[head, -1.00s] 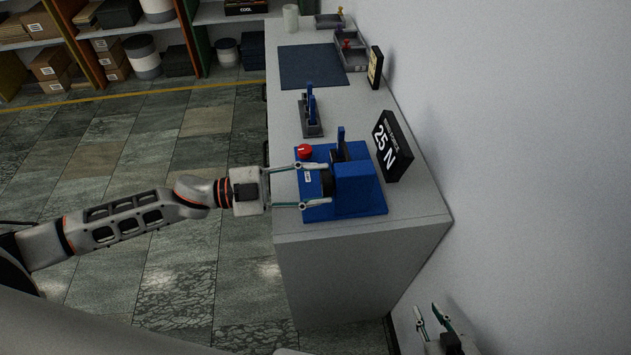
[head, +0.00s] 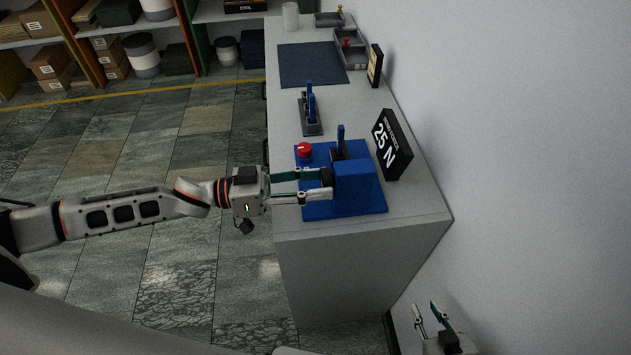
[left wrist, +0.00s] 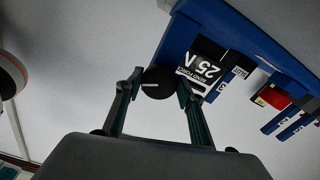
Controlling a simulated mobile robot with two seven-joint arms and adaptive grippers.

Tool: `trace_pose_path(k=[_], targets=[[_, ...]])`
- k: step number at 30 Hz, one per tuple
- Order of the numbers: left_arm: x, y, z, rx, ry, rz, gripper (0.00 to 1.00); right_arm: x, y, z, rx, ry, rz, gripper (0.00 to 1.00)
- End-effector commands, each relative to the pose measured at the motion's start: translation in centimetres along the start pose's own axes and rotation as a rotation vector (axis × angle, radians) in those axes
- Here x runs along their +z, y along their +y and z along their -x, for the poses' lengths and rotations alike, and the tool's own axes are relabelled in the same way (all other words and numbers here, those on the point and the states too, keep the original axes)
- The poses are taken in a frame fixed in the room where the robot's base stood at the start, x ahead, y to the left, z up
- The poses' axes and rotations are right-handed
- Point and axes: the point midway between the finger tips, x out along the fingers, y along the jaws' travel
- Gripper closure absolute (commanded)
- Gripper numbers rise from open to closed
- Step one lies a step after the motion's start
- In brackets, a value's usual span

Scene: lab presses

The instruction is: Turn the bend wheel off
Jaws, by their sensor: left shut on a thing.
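The bend wheel is a dark round knob with a white line on its face, seen in the left wrist view (left wrist: 158,84). It sits on the side of a blue press (head: 358,190) on the bench. My left gripper (head: 328,184) is shut on the wheel, one finger on either side; in the left wrist view the fingertips (left wrist: 160,88) flank it. In the head view the fingers mostly hide the wheel. A black display (head: 392,145) reading 25 N stands behind the press. My right gripper (head: 433,318) is open and empty at the lower right, away from the bench.
A red knob (head: 304,149) stands on the press base, close to my left fingers. A second small press (head: 311,112), a dark mat (head: 312,65) and grey trays (head: 350,50) lie farther along the bench. The wall bounds the right side.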

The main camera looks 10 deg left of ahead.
Motion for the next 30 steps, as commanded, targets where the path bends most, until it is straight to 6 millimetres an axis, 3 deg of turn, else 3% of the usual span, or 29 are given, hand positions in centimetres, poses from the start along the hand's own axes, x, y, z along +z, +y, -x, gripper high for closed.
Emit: trace_pose_path(k=[30], targets=[[-0.15,0.36,0.01,0.000,-0.001,0.928,0.84,0.10,0.36,0.03,0.001,-0.001,0.010,0.74]])
